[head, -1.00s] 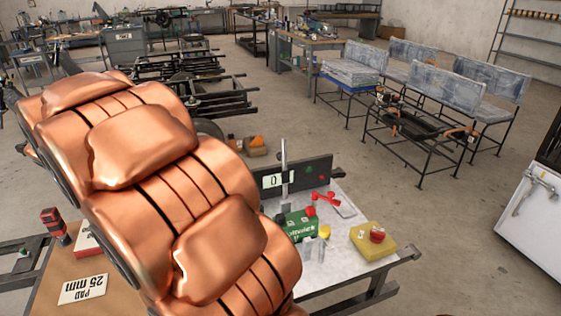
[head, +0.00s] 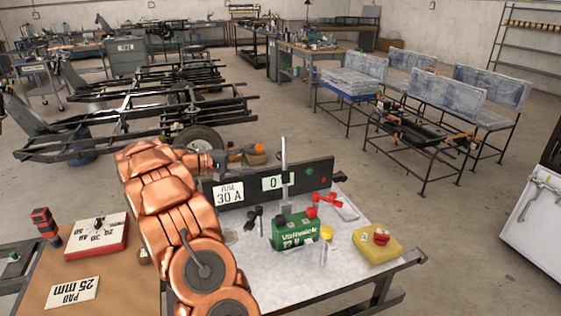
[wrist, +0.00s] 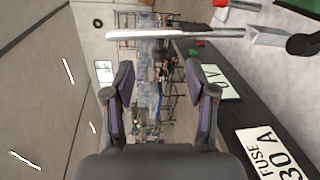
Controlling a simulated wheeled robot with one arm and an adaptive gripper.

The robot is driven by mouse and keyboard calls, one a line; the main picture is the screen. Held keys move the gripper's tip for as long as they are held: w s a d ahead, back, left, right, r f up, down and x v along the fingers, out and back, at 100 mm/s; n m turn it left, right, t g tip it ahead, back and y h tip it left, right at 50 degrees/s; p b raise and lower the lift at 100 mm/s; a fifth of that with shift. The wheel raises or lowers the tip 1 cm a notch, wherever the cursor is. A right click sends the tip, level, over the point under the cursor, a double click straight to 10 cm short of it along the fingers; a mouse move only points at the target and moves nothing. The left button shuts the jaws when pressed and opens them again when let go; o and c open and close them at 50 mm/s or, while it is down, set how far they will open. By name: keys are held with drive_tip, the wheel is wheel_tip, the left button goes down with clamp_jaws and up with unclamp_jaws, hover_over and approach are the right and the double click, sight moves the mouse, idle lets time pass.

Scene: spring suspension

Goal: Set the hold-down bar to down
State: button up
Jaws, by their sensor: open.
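The hold-down bar (head: 284,163) is a slim grey bar standing upright by the green battery (head: 296,231) on the workbench. In the wrist view, which is turned sideways, the bar (wrist: 165,34) lies across the top, its free end to the left. My gripper (head: 222,163) shows as a small dark shape left of the bar, above the dark panel; its fingers are hard to make out there. In the wrist view my gripper (wrist: 160,78) has its two fingers spread, with nothing between them. The bar is apart from the fingers.
The dark panel (head: 320,178) with the "FUSE 30 A" and "0 V" labels stands behind the battery.

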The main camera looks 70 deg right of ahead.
drive_tip(key=m+g, duration=0.1)
drive_tip(key=g, duration=0.1)
approach(281, 156)
drive_tip(key=s+d+f, duration=0.1)
drive_tip(key=d, duration=0.1)
drive_tip(key=shift+h, duration=0.4)
drive_tip(key=shift+x, duration=4.2)
drive_tip(key=shift+w+d, duration=0.1)
drive_tip(key=shift+w, duration=0.05)
drive_tip(key=shift+f, duration=0.1)
clamp_jaws()
